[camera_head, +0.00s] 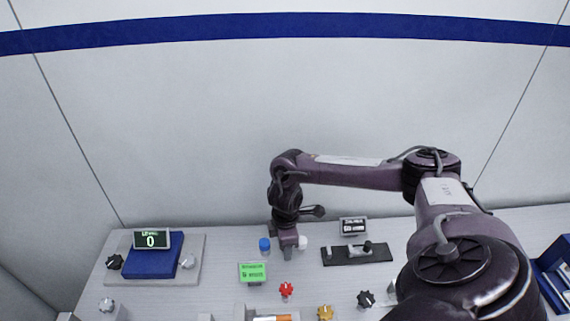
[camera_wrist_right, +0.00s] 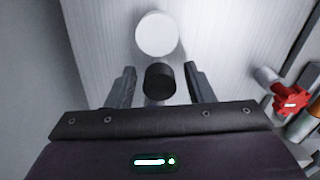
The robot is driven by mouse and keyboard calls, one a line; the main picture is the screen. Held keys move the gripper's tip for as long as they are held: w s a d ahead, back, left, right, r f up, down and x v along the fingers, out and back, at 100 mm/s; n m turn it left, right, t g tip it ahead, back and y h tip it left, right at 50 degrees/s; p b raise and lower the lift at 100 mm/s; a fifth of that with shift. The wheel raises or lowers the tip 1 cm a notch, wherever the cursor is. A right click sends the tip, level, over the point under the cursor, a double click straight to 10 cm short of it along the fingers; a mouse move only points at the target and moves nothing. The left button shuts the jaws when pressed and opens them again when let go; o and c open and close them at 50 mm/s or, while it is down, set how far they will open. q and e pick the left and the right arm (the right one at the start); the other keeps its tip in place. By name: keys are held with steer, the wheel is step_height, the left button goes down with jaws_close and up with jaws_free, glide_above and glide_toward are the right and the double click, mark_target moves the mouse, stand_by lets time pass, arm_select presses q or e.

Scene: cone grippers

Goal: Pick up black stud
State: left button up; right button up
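The black stud (camera_wrist_right: 159,82) is a short dark cylinder in the right wrist view. It stands between the two fingers of my right gripper (camera_wrist_right: 160,68), with a gap on each side. The right gripper is open and pointed down at the table. In the head view my right gripper (camera_head: 286,248) is low over the back of the table and hides the black stud. A white stud (camera_wrist_right: 156,35) stands just beyond the black one; it also shows in the head view (camera_head: 302,242), right of the gripper. My left gripper is not in view.
A blue stud (camera_head: 264,244) stands close left of the gripper. A green sign (camera_head: 253,272) and a red knob (camera_head: 286,289) are nearer the front. A black slider panel (camera_head: 357,254) and small display (camera_head: 353,227) are to the right. A wall rises behind the table.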

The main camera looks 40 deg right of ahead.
steer(key=c, duration=0.9)
steer(key=shift+o, duration=0.2)
steer(key=shift+r, duration=0.1)
